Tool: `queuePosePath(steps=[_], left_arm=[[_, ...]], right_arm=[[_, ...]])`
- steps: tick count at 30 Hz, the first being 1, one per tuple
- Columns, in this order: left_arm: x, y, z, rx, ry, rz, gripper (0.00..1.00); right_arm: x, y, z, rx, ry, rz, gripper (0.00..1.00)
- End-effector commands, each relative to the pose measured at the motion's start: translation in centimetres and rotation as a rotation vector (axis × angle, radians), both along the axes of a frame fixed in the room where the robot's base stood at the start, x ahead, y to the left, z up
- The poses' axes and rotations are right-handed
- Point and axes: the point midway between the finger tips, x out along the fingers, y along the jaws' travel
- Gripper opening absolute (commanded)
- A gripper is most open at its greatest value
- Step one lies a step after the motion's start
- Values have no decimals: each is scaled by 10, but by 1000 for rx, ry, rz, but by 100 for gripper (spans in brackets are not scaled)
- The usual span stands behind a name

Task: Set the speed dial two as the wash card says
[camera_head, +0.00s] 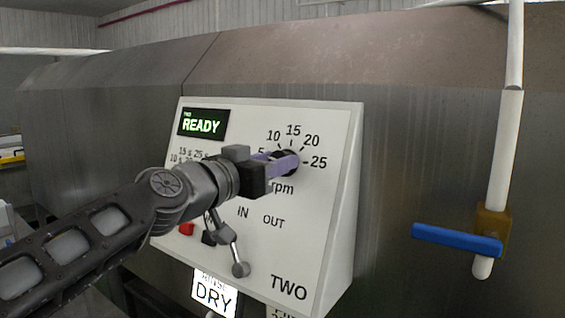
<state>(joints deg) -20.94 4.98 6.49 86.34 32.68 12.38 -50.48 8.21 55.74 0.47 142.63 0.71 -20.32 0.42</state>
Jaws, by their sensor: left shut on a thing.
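The speed dial (291,155) is a dark round knob on the white control panel of drum TWO (333,200), under a scale with 5, 10, 15, 20 and 25 and above the letters rpm. My left gripper (284,166) comes in from the left, its purple fingers shut on the dial. The fingers cover much of the knob, so I cannot tell where its pointer stands. No card that I can read as the wash card is in view. My right gripper is not in view.
The panel has a green READY display (202,124), a lever (228,243) near IN and OUT, and a red button (187,229). My arm partly covers a second scale. A DRY sign (214,293) hangs below. At right is a white pipe (504,150) with a blue valve handle (455,240).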

Motion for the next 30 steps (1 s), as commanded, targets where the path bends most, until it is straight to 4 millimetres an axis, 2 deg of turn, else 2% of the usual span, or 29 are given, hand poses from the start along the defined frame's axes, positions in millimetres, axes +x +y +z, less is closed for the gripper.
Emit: queuePosePath(steps=[1,6,13,30], left_arm=[[0,0,0,0,0,0,18],[0,0,0,0,0,0,5],[0,0,-1,10,-7,-5,5],[0,0,-2,103,-76,-47,5]], right_arm=[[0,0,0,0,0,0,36],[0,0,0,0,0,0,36],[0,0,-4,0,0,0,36],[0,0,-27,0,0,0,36]])
